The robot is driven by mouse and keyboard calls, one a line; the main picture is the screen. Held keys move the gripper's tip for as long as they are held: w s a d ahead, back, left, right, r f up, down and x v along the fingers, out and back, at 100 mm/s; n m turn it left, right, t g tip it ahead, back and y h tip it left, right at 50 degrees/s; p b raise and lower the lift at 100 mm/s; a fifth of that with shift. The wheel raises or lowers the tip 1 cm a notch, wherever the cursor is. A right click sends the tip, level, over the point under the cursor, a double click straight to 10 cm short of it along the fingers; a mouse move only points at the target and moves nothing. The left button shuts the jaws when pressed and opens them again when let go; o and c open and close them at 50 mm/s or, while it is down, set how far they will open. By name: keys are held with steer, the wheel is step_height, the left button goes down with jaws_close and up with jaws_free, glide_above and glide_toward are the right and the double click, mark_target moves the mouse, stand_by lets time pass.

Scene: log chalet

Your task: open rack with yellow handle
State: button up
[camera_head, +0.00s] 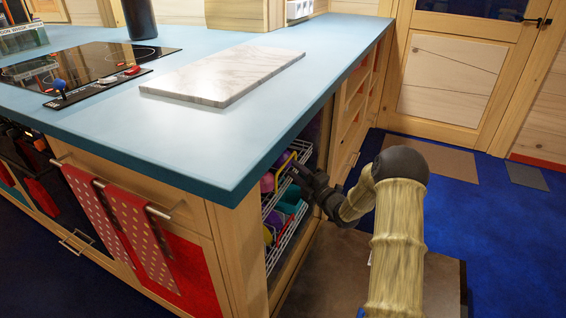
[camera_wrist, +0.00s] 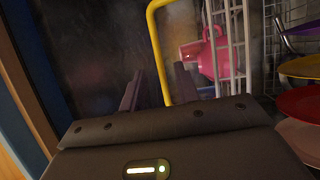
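The wire rack (camera_head: 288,232) with colourful dishes stands inside the open end of the kitchen island, under the worktop. Its yellow handle (camera_head: 284,160) shows at the upper part of the rack; in the wrist view the handle (camera_wrist: 155,45) is a bent yellow bar. My gripper (camera_head: 303,176) is at the cabinet opening, close to the handle. In the wrist view my gripper (camera_wrist: 160,73) is open, and the upright part of the bar appears between its two fingers. The fingers are apart; I cannot tell whether either touches the bar.
A pink cup (camera_wrist: 212,55) and several plates (camera_wrist: 300,105) sit in the rack. The blue worktop (camera_head: 225,130) overhangs the opening, with a marble board (camera_head: 225,75) on it. Red towels (camera_head: 125,225) hang on the island's front. Blue floor (camera_head: 500,235) is clear at the right.

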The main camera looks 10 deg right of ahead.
steer(key=b+x, duration=0.1)
steer(key=x, duration=0.6)
steer(key=shift+w, duration=0.2)
jaws_close()
